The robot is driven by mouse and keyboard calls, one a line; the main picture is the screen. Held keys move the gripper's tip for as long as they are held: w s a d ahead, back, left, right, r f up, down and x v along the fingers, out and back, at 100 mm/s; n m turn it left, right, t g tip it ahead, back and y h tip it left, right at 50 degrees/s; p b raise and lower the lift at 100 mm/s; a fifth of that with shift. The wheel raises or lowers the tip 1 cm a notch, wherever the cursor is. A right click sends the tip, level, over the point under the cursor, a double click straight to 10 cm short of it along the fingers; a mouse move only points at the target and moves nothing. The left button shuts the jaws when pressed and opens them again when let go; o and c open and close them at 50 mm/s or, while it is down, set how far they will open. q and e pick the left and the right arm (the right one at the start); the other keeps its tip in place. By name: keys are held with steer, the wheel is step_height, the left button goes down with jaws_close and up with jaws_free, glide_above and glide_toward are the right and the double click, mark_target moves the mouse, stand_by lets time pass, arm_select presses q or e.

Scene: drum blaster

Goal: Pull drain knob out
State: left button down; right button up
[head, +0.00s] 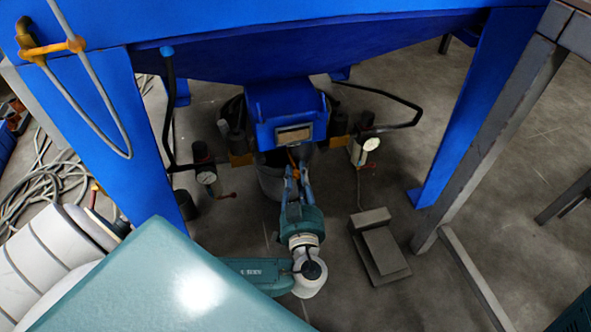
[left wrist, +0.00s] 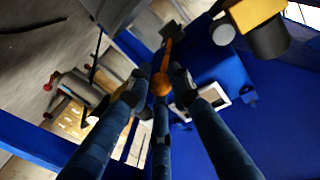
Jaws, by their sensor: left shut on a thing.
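The drain knob (left wrist: 161,84) is a round orange ball on a thin orange rod, in the middle of the left wrist view. My left gripper (left wrist: 157,88) has its dark blue fingers around the ball, shut on it. My right gripper is not in view.
A grey bucket (head: 268,182) stands behind my left gripper. Pressure gauges (head: 207,178) hang on both sides of the housing. Blue legs (head: 470,125) flank the space. A grey pedal block (head: 380,248) lies on the floor at the right.

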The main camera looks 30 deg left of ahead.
arm_select(q)
steer(key=shift+d+f+v, duration=0.1)
steer(key=shift+f+v, duration=0.05)
steer(key=shift+v, duration=0.8)
steer(key=shift+d+f+v, duration=0.15)
steer(key=shift+v, duration=0.8)
steer(key=shift+w, duration=0.15)
steer(key=c, duration=1.6)
jaws_free()
steer(key=shift+o, duration=0.2)
steer(key=shift+r, duration=0.1)
steer(key=shift+r, duration=0.1)
step_height(320, 180, up, 10)
